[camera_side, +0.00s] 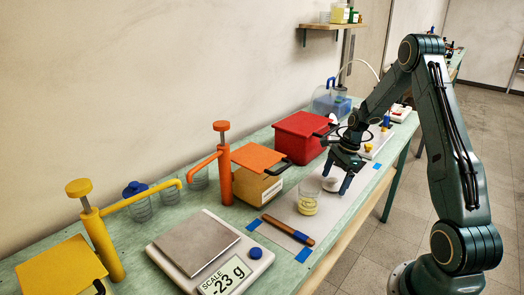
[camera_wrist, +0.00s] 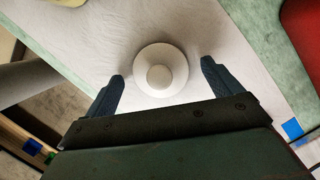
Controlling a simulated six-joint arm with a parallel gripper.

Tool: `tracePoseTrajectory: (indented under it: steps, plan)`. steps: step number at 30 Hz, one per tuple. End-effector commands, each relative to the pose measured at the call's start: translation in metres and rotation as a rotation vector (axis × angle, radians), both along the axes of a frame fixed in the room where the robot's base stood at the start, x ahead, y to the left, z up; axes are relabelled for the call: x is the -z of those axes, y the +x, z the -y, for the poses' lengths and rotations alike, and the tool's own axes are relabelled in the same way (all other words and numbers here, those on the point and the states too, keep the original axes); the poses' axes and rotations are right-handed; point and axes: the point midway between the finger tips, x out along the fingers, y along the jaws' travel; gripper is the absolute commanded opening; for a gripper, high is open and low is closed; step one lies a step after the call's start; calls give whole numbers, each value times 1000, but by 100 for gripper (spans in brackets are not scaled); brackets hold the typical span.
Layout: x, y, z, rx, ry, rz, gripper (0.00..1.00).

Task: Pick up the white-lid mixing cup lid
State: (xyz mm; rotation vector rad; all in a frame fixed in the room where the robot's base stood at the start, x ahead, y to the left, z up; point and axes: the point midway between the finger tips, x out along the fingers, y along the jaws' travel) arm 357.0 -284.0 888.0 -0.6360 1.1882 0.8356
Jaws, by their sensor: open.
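The white lid (camera_wrist: 160,70) is round with a small raised knob in its middle and lies on a pale sheet (camera_wrist: 95,35). In the side view the lid (camera_side: 331,184) shows as a small white shape between my fingers. My gripper (camera_wrist: 163,78) is open, with one dark blue finger on each side of the lid and a gap on both sides. In the side view my gripper (camera_side: 335,182) points down at the sheet. A clear mixing cup (camera_side: 309,197) with yellowish contents stands just left of the lid.
A red box (camera_side: 300,135) stands behind my gripper.

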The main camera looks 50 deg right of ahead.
Motion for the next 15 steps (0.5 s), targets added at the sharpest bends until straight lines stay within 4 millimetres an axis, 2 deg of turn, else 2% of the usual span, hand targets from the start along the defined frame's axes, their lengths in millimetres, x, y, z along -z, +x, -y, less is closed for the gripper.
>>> tracePoseTrajectory:
  steps: [15]
  plan:
    - [2,0,-1,0,0,0,91]
